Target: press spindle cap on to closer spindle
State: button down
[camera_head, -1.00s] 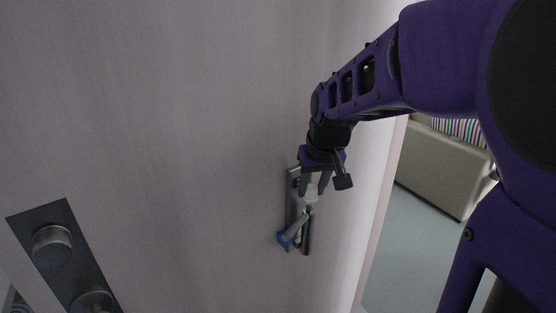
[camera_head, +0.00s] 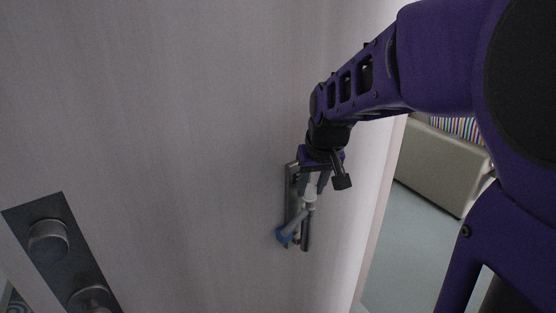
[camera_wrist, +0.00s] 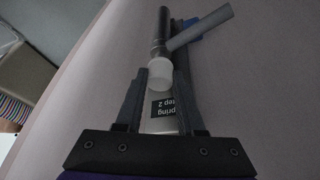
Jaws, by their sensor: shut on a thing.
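The white spindle cap (camera_wrist: 159,76) sits between the two dark fingers of my gripper (camera_wrist: 160,82) in the wrist view. In the head view the cap (camera_head: 310,192) shows just below my gripper (camera_head: 316,186), which is shut on it. The closer is a narrow grey metal body (camera_head: 291,185) on the pale door. A dark cylinder (camera_wrist: 163,30) runs away behind the cap, seemingly in line with it. A grey arm (camera_wrist: 204,27) angles off it beside a blue part (camera_head: 284,236). The spindle end is hidden by the cap; I cannot tell if they touch.
A partly readable black label (camera_wrist: 163,107) is on the closer body. A dark plate with round metal knobs (camera_head: 48,240) is on the door at lower left. Beyond the door's right edge are blue-grey floor (camera_head: 410,240) and a beige cabinet-like piece (camera_head: 440,165).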

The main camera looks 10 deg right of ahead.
jog(key=shift+f+b, duration=0.4)
jog(key=shift+f, duration=0.25)
jog(key=shift+f+b, duration=0.4)
jog(key=shift+f, duration=0.1)
jog(key=shift+c, duration=2.2)
grip_release()
jog(key=shift+r, duration=0.1)
